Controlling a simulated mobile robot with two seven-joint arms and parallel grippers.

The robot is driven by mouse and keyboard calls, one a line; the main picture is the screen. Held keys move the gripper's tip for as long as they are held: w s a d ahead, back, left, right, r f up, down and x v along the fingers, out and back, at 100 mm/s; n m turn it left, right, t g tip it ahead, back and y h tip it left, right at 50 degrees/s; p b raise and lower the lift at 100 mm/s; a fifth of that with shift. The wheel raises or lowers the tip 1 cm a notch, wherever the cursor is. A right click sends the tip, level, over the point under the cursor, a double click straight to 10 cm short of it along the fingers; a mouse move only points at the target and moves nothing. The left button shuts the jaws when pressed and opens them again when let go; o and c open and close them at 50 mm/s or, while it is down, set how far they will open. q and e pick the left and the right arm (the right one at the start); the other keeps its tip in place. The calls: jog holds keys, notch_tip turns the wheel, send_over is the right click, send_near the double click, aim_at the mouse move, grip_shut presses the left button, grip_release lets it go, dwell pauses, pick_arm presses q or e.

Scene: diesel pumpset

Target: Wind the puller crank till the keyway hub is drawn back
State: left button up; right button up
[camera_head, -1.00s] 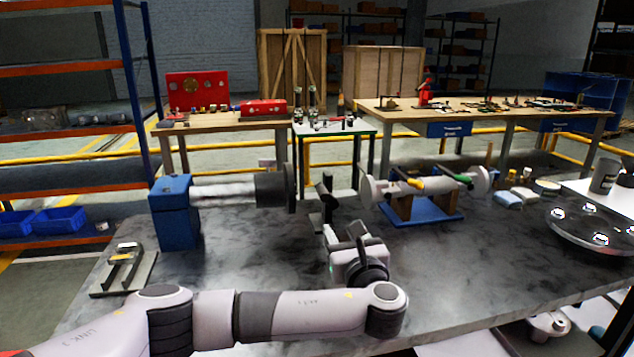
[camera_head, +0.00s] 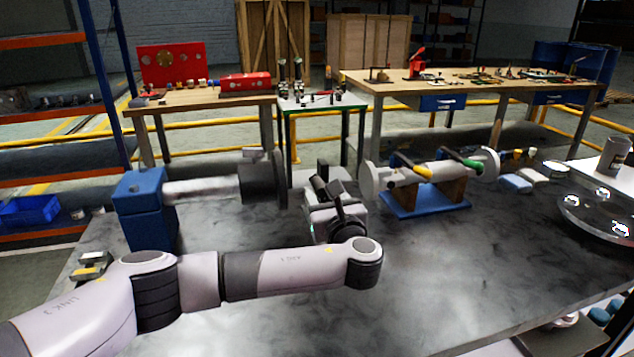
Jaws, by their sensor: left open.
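A blue block (camera_head: 145,205) stands at the left of the grey bench and carries a pale horizontal shaft (camera_head: 200,188). A dark round hub (camera_head: 258,180) with a wide thin disc sits at the shaft's right end. I cannot make out the keyway or clearly pick out the puller crank. My left gripper (camera_head: 326,188) is open, with dark fingers pointing up and away, just right of the disc. It appears apart from the disc, with nothing visible between its fingers. My left forearm crosses the front of the bench. My right gripper is not in view.
Right of my gripper, a blue stand (camera_head: 425,200) with brown cradles holds a flanged shaft with yellow and green parts. A round metal plate (camera_head: 600,217) and a grey cup (camera_head: 613,155) are at the right. The front right bench top (camera_head: 450,270) is clear.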

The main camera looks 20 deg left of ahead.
aim_at(318, 185)
pick_arm(q)
jog(key=shift+x, duration=2.55)
jog(key=shift+f, duration=0.1)
grip_shut()
